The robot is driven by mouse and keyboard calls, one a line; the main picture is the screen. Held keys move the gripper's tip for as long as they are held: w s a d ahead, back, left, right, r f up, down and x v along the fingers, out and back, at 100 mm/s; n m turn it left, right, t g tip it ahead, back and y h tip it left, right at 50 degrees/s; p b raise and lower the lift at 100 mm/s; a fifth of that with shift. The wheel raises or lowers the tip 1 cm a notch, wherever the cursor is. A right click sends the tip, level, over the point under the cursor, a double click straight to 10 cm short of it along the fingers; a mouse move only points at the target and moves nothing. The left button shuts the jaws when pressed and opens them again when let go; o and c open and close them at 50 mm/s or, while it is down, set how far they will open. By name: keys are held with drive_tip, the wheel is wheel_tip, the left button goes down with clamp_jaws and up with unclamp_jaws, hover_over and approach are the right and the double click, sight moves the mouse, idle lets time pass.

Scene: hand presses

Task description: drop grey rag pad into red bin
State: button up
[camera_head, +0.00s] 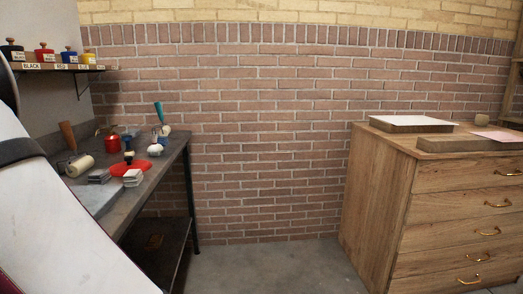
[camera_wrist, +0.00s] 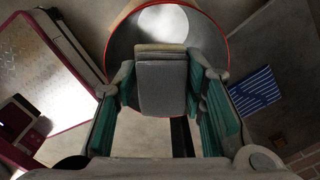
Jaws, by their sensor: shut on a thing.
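My gripper (camera_wrist: 163,78) shows in the wrist view, shut on a grey rag pad (camera_wrist: 165,92) with a finger pressed on each side. A paler tan edge shows at the pad's far end. The round red-rimmed bin (camera_wrist: 122,42) is beyond the pad in the wrist view, its grey inside and bright bottom partly visible. The pad overlaps the near part of the bin's opening in this view; the height between them cannot be told. In the head view, the gripper, the pad and the bin are not seen.
A grey workbench (camera_head: 166,165) with rollers, a red disc (camera_head: 131,168) and small grey stacks stands at left. A wooden drawer cabinet (camera_head: 380,190) stands at right. Concrete floor (camera_head: 270,268) lies clear between them. A blue striped sheet (camera_wrist: 255,90) is right of the bin.

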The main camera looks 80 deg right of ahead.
drive_tip(key=shift+f+b, duration=1.15)
drive_tip(key=shift+f, duration=0.5)
drive_tip(key=o, duration=1.3)
drive_tip(key=shift+r, duration=0.15)
wheel_tip(320, 180, up, 12)
drive_tip(key=shift+f, duration=0.1)
